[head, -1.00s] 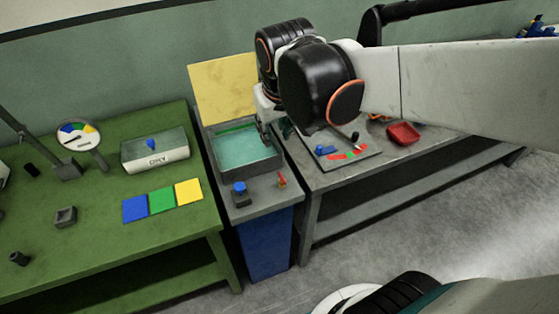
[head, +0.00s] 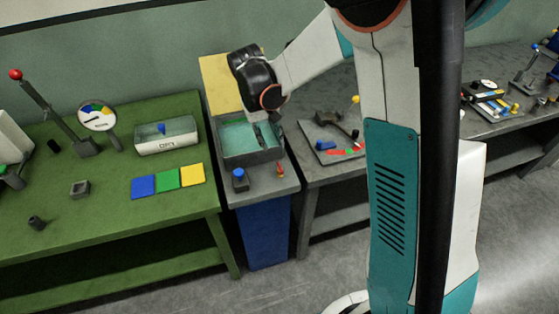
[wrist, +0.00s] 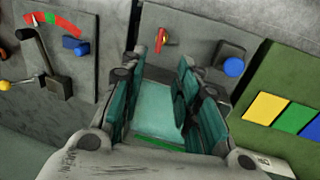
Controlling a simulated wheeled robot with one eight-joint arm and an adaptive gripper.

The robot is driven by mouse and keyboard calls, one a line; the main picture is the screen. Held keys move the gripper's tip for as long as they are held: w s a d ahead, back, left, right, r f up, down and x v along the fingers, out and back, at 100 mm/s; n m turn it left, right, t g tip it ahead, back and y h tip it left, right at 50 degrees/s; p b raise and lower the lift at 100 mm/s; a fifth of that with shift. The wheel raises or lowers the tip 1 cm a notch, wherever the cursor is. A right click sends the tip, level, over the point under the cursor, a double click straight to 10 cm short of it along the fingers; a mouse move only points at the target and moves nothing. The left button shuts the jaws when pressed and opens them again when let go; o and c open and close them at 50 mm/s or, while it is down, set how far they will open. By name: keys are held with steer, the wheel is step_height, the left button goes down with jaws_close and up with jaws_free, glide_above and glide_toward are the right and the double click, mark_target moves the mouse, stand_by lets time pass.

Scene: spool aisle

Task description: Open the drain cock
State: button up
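The drain cock looks to be the small red lever on a yellowish-orange stub (head: 280,170), on the grey front ledge of the tank stand. It also shows at the top of the wrist view (wrist: 161,38), beyond my fingertips. The open-topped tank (head: 284,152) of teal liquid lies behind it. My gripper (head: 266,136) is over the tank, partly hidden by my wrist. In the wrist view my gripper (wrist: 162,60) has its teal fingers spread apart, with nothing between them but a view of the tank. The fingers appear apart from the red lever.
A blue knob on a dark block (head: 239,180) stands left of the lever. A green table (head: 100,245) with coloured squares is at left. At right, a grey bench holds a panel (head: 350,157) with an upright lever. A yellow board (head: 218,85) stands behind the tank.

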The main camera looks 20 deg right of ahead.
mark_target(280, 168)
steer(key=d+f+b, duration=0.1)
steer(key=f, duration=0.3)
steer(key=f+b, duration=0.1)
steer(key=f, duration=0.4)
steer(key=d+f+b, duration=0.1)
steer(key=f, duration=0.3)
steer(key=shift+d+f+b, duration=0.15)
steer(key=shift+d+b, duration=0.2)
steer(key=shift+c, duration=0.6)
jaws_close()
